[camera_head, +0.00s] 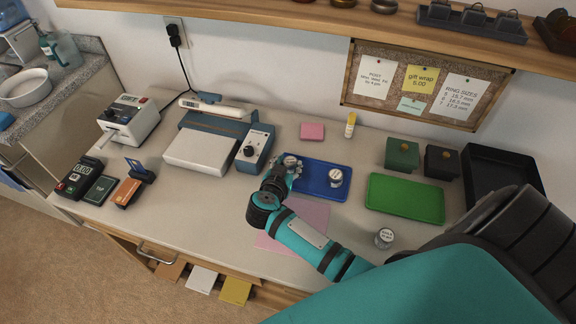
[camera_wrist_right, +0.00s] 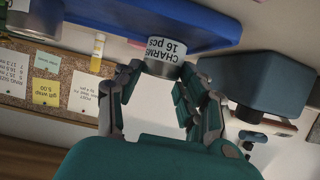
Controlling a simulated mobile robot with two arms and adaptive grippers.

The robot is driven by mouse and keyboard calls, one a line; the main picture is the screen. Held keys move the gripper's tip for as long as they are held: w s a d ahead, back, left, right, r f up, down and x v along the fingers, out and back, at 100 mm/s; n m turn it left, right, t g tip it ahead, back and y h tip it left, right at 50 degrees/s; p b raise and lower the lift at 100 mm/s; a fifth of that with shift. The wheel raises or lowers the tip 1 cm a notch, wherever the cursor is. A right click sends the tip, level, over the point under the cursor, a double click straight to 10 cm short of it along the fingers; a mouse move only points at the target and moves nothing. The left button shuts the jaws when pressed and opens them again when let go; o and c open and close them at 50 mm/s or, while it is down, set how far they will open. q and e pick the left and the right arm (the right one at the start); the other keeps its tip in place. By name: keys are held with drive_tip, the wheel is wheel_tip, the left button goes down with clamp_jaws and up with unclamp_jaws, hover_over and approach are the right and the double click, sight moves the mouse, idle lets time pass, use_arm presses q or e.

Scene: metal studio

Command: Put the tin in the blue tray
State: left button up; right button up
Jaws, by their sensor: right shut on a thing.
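My right gripper (camera_head: 284,178) is at the left end of the blue tray (camera_head: 313,187). Its fingers are shut on a small round tin (camera_head: 291,161). In the right wrist view the fingers (camera_wrist_right: 153,88) grip the tin (camera_wrist_right: 165,50), whose label reads "CHARMS 16 pcs"; the blue tray (camera_wrist_right: 130,27) shows close behind it. I cannot tell whether the held tin touches the tray floor. A third tin (camera_head: 385,238) stands on the table, front right. My left gripper is not in view.
A green tray (camera_head: 405,198) lies right of the blue one, with a black tray (camera_head: 497,168) beyond. A blue-grey device (camera_head: 254,148) and a white-topped scale (camera_head: 203,151) stand to the left. A pink sheet (camera_head: 300,222) lies under my forearm.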

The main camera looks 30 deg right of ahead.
drive_tip(key=shift+f, duration=0.3)
drive_tip(key=shift+f, duration=0.1)
drive_tip(key=o, duration=1.2)
drive_tip(key=shift+c, duration=0.2)
drive_tip(key=v, duration=1.2)
